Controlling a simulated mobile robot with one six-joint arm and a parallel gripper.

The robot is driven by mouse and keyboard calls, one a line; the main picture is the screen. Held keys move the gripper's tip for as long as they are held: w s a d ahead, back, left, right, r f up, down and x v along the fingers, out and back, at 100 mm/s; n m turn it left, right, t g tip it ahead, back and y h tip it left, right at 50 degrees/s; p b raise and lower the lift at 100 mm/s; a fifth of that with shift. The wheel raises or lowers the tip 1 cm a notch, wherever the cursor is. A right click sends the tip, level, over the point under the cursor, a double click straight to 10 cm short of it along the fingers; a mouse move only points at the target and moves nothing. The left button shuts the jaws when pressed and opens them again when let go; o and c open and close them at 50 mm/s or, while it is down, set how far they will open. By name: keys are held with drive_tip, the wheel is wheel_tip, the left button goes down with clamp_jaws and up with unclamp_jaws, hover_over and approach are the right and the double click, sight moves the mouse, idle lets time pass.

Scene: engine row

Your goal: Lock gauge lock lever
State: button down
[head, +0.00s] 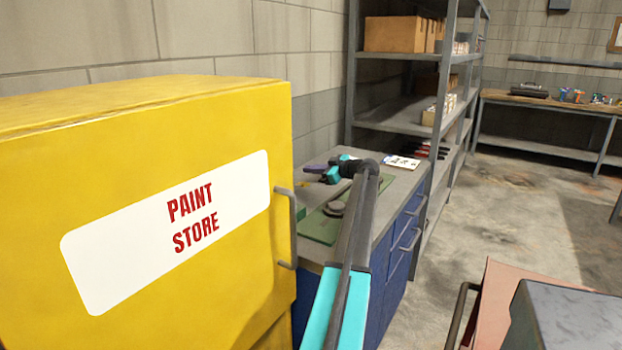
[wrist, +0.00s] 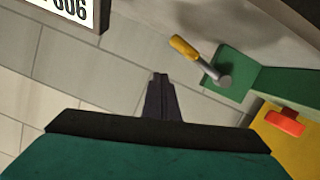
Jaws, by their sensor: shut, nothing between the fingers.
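A lever with a yellow handle (wrist: 183,47) and a grey shaft shows in the wrist view, mounted on a green bracket (wrist: 235,75). I take it for the gauge lock lever, but no label on it can be read. The handle points to the upper left, away from the bracket. My gripper (wrist: 160,80) is shut and empty, below and left of the handle, and apart from it. In the head view my arm reaches over the bench, and the small size of its end hides the fingers' detail. The lever cannot be made out there.
A white sign (wrist: 62,10) is at top left. The head view shows a yellow paint store cabinet (head: 130,130), a blue-drawered bench (head: 392,265), a green plate (head: 318,228) and grey shelving (head: 400,115).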

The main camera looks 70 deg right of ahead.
drive_tip(key=s+r+b, duration=0.1)
drive_tip(key=s+r, duration=0.2)
drive_tip(key=s, duration=0.7)
drive_tip(key=shift+a, duration=0.45)
drive_tip(key=shift+r, duration=0.1)
